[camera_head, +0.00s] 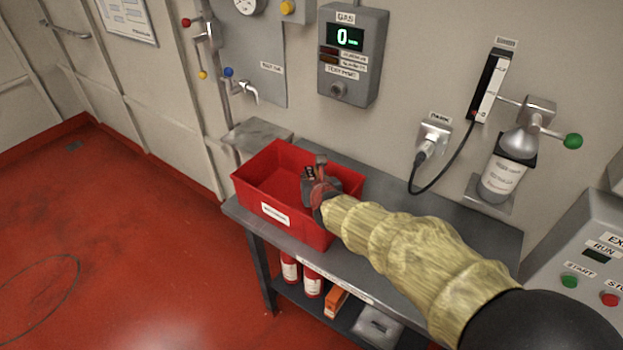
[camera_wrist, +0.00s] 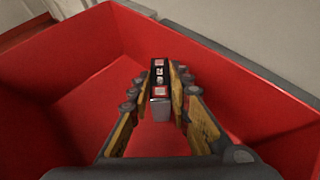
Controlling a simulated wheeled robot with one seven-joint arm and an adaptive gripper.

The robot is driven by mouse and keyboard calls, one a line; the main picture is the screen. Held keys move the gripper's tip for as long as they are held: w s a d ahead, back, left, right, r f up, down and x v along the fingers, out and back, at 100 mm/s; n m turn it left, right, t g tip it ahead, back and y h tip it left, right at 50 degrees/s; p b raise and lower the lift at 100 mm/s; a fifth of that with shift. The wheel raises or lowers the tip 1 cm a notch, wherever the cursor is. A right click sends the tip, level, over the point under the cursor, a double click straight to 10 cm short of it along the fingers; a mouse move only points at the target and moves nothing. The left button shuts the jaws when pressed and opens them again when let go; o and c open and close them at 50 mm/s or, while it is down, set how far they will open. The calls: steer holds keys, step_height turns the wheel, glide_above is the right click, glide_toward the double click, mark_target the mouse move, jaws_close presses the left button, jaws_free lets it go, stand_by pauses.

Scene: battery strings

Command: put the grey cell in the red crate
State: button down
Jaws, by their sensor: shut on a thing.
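The red crate (camera_head: 262,180) stands on the left end of the grey bench and carries a white label on its front. My gripper (camera_head: 313,180) is at the right part of the crate, with its fingers over the inside. In the wrist view my gripper (camera_wrist: 160,95) is shut on the grey cell (camera_wrist: 160,93), which has a dark top with small pink and white marks. The red walls of the crate (camera_wrist: 75,55) surround the cell there. I cannot tell whether the cell touches the crate floor. In the head view the cell is mostly hidden by the gripper.
The grey bench (camera_head: 455,225) runs right under my arm. Fire extinguishers (camera_head: 290,268) and an orange box (camera_head: 335,301) are on its lower shelf. A plug socket (camera_head: 433,135), a gas meter (camera_head: 350,55) and a bottle (camera_head: 502,178) are on the wall behind.

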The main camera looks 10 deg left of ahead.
steer(key=c, duration=1.9)
jaws_free()
steer(key=shift+f, duration=0.15)
steer(key=shift+s+r, duration=0.15)
steer(key=shift+r, duration=0.25)
steer(key=p+v, duration=0.3)
steer(key=v, duration=0.8)
steer(key=shift+s+d, duration=0.25)
